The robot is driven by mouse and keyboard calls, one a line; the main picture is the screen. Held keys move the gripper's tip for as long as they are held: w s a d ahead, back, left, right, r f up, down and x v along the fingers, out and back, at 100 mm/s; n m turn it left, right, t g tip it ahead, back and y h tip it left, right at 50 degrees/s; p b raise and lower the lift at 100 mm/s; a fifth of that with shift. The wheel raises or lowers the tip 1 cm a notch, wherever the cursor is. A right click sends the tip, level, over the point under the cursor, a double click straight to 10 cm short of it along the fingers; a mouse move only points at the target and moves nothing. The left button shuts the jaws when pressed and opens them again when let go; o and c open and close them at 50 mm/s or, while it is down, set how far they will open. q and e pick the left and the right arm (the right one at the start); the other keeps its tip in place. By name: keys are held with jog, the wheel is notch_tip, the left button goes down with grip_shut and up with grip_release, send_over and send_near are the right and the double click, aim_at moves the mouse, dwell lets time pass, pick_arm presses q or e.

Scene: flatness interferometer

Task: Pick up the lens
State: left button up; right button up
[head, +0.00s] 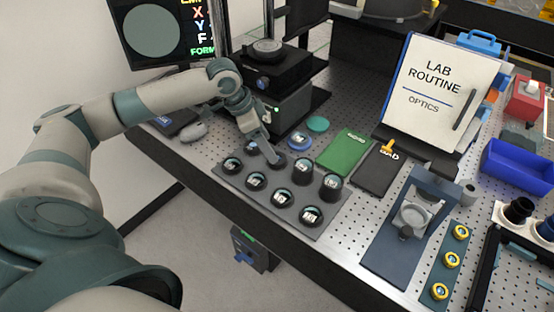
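Several black-rimmed round lenses sit in a grey tray (292,221) near the table's front edge. In the front row are a lens (255,181), another lens (281,198) and another (310,215). Behind them stand taller ones, such as the lens (302,170) and the lens (331,185). My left gripper (272,156) points down at the back left of the tray, over a lens (280,162) that it partly hides. I cannot tell whether its fingers touch or hold that lens. My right gripper is out of view.
A green booklet (345,151) and a dark booklet (378,172) lie behind the tray. A black instrument (275,70) stands behind my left gripper. A blue-grey stand (415,215) and a strip with yellow rings (452,260) are to the right.

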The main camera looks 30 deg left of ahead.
pick_arm(q)
jog(key=shift+w+d+f+p, duration=0.15)
jog(key=shift+d+f+p, duration=0.25)
jog(key=shift+f+p, duration=0.2)
jog(key=p+x, duration=0.1)
jog(key=x, duration=0.2)
jog(key=shift+d, duration=0.15)
jog(key=shift+f, duration=0.35)
jog(key=shift+c, duration=0.4)
jog(key=c, duration=1.1)
